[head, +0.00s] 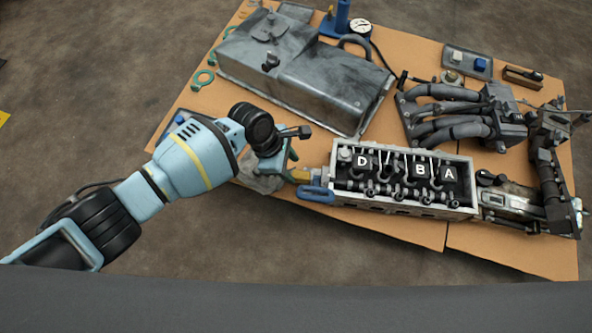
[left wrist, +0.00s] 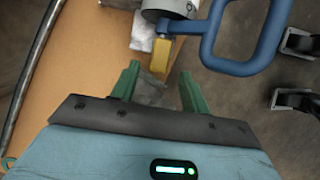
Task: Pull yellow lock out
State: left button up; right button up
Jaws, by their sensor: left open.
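The yellow lock (left wrist: 160,57) is a small yellow block beside a blue handle (left wrist: 232,43) in the left wrist view. In the head view the yellow lock (head: 301,175) shows at the left end of the grey engine block (head: 405,207), with the blue handle (head: 317,195) just below it. My left gripper (left wrist: 158,84) has two green fingers, spread apart and empty. The yellow lock appears just beyond the fingertips, roughly in line with the gap between them. In the head view my left gripper (head: 291,164) is close to the lock, partly hidden by my wrist. My right gripper is not in view.
The engine block holds black parts lettered D, B and A. A large grey metal cover (head: 310,75) lies behind my left arm. A crumpled whitish cloth (head: 262,183) lies near the gripper. Dark hoses (head: 450,110) lie at the right. Bare tabletop (head: 400,235) runs along the front edge.

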aim_at(297, 174)
pick_arm(q)
jog(key=b+x, duration=0.1)
jog(key=x, duration=0.1)
jog(key=shift+d+f, duration=0.1)
jog(key=shift+f, duration=0.25)
jog(key=shift+d+f+b, duration=0.3)
jog(key=shift+f+b, duration=0.2)
jog(key=shift+f, duration=0.1)
grip_shut()
